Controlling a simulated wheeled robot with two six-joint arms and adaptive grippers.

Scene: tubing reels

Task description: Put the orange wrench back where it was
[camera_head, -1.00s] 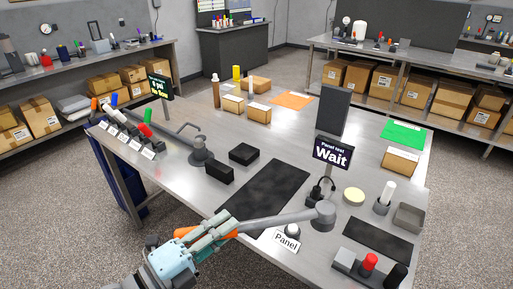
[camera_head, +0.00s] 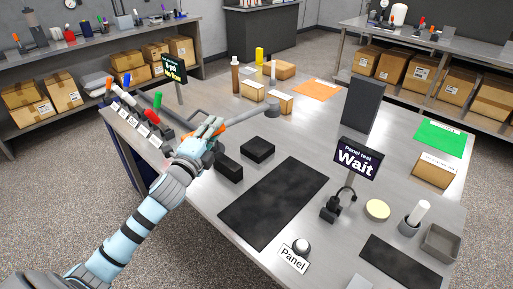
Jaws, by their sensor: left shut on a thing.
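The orange wrench (camera_head: 248,117) has an orange grip and a grey shaft ending in a round grey head. My left gripper (camera_head: 213,129) is shut on its orange grip and holds it over the left part of the table, with the head pointing right and away. The gripper covers much of the grip. A row of tools with orange, blue, red and green handles (camera_head: 157,101) stands at the table's left edge behind small white labels (camera_head: 132,123). A grey fixture near the gripper is mostly hidden by it. My right gripper is out of view.
Two black blocks (camera_head: 257,150) sit just right of my gripper, and a black mat (camera_head: 274,203) lies nearer. A "Wait" sign (camera_head: 356,160) stands to the right. A small dark screen (camera_head: 173,68) stands behind the tool row. Bottles and cartons (camera_head: 279,103) stand farther back.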

